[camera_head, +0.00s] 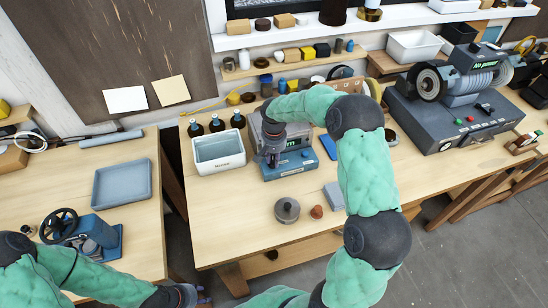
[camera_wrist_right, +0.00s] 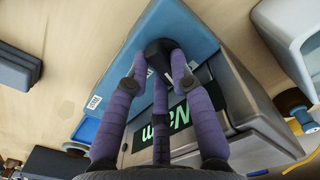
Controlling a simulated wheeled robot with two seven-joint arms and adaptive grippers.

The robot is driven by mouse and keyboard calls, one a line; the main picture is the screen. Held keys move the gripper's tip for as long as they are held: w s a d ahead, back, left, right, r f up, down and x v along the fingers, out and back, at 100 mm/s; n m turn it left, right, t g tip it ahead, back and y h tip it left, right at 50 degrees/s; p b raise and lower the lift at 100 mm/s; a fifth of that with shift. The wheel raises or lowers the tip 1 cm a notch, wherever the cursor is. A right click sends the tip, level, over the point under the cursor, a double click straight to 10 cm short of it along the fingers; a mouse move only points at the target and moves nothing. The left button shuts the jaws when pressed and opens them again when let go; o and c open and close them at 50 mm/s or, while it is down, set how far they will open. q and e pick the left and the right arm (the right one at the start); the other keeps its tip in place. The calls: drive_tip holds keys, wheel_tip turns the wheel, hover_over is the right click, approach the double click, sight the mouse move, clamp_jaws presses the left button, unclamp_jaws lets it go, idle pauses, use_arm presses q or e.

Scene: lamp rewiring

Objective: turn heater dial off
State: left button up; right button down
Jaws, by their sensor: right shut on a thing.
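The heater (camera_head: 291,167) is a blue and grey box with a green-lettered display on the back-middle of the main table. In the right wrist view the heater (camera_wrist_right: 189,32) appears upside down, and its display (camera_wrist_right: 168,128) seems to read "Warm". The black dial (camera_wrist_right: 157,47) is on its blue front part. My right gripper (camera_head: 270,160) reaches down to the heater from above. Its purple fingers are shut around the dial, partly hiding it. My left gripper (camera_head: 192,296) is at the bottom edge of the head view, low and away from the heater; its fingers are unclear.
A white bin (camera_head: 219,167) stands just left of the heater, with several dark bottles behind it. A blue phone-like slab (camera_head: 328,146) lies to its right. A round metal pot (camera_head: 287,210) and a small brown cone (camera_head: 316,212) are in front. A grinder machine (camera_head: 460,95) stands far right.

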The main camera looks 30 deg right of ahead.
drive_tip(key=n, duration=0.3)
drive_tip(key=shift+w+r+p, duration=0.1)
drive_tip(key=shift+p, duration=0.2)
drive_tip(key=shift+n, duration=0.4)
drive_tip(key=c, duration=1.1)
unclamp_jaws()
drive_tip(key=shift+o, duration=0.2)
wheel_tip(320, 180, up, 12)
